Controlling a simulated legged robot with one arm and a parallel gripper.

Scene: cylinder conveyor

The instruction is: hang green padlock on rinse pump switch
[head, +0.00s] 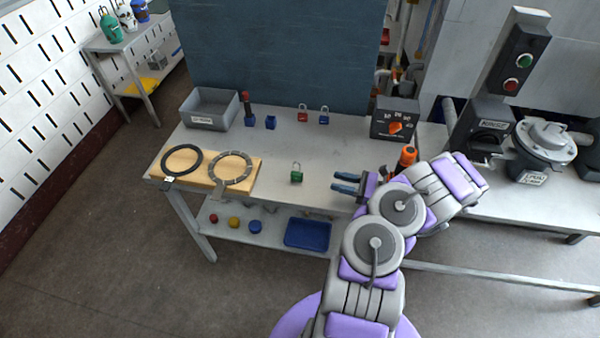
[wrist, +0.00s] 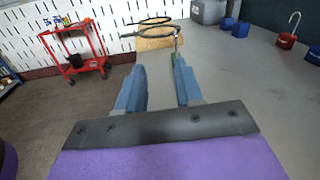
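The green padlock (head: 296,178) stands upright on the grey table, shackle up. My gripper (head: 338,181) is to its right, low over the table, with its fingers pointing left towards it. The gripper (wrist: 158,66) is open and empty. In the wrist view the green padlock (wrist: 175,57) shows only in part at the tip of the right finger. A grey switch box with an orange knob (head: 396,127) stands at the table's back right. A dark box (head: 490,124) with a small label is farther right. The labels are too small for me to tell which is the rinse pump switch.
A wooden board (head: 210,178) with two rings lies left of the padlock. A red padlock (head: 303,116) and a blue padlock (head: 324,118) stand at the back. A grey bin (head: 209,108), blue blocks and an orange-topped tool (head: 407,157) are also there. The table between gripper and padlock is clear.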

